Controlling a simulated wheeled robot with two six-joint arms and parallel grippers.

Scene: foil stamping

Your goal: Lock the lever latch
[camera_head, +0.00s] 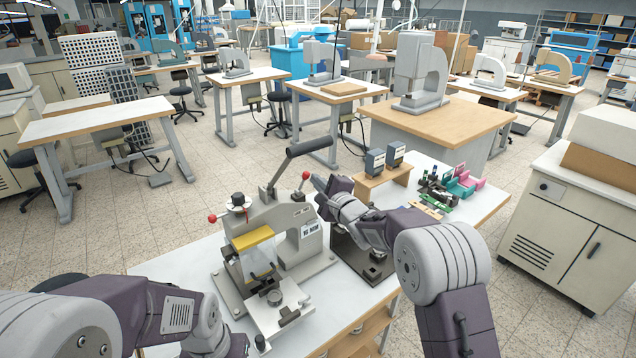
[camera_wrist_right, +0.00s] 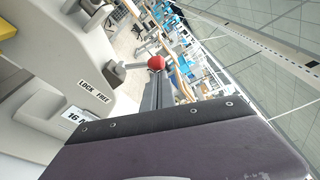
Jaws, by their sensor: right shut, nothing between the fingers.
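The foil press (camera_head: 300,235) stands on the white table. Its latch lever ends in a red ball (camera_head: 305,176) at the upper right of the press head. The red ball also shows in the right wrist view (camera_wrist_right: 156,62), on a short grey arm, beside the LOCK/FREE label (camera_wrist_right: 94,91). My right gripper (camera_head: 318,183) is shut and empty, with its tips right beside the ball; in the right wrist view its fingers (camera_wrist_right: 157,85) point at it. Whether they touch cannot be told. My left arm is at the lower left; its gripper is out of view.
The long black press handle (camera_head: 308,147) rises just above the ball. A second red knob (camera_head: 212,218) is on the press's left side. A wooden stand with dark blocks (camera_head: 375,162) and small colored items (camera_head: 460,183) lie to the right.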

